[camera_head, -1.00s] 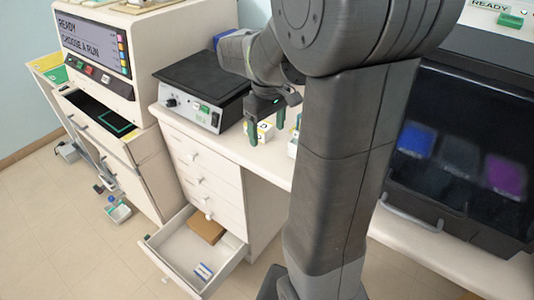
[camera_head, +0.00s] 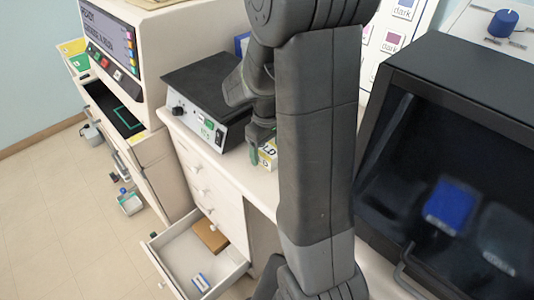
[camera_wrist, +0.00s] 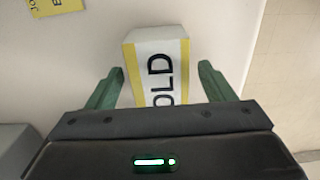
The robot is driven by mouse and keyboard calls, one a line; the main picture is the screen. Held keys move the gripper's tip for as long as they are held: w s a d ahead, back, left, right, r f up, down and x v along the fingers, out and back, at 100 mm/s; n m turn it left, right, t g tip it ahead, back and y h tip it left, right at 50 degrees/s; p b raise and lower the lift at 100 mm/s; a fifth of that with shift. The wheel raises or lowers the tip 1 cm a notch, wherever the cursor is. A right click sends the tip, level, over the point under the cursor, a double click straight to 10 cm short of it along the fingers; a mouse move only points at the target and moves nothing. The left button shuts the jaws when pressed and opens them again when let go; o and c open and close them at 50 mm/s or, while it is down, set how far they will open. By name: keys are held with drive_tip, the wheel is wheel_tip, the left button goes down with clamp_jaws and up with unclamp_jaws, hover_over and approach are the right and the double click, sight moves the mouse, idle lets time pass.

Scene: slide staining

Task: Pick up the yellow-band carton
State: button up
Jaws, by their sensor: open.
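The yellow-band carton (camera_wrist: 157,60) is white with yellow edge bands and black lettering, of which "OLD" shows. In the wrist view it lies between the two green fingers of my gripper (camera_wrist: 159,70), with a gap on each side. My gripper is open, and its palm hides the carton's near part. In the head view the carton (camera_head: 267,153) stands on the white counter, partly hidden by my arm. A green finger of my gripper (camera_head: 254,155) shows just left of it.
A black-topped hotplate (camera_head: 208,88) stands close left on the counter. Below, an open drawer (camera_head: 183,255) holds a brown box (camera_head: 211,236). A dark-windowed machine (camera_head: 450,170) stands at right. A yellow card (camera_wrist: 53,5) lies at the wrist view's top left.

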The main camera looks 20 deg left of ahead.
drive_tip(key=shift+c, duration=0.3)
drive_tip(key=c, duration=1)
drive_tip(key=shift+r, duration=0.15)
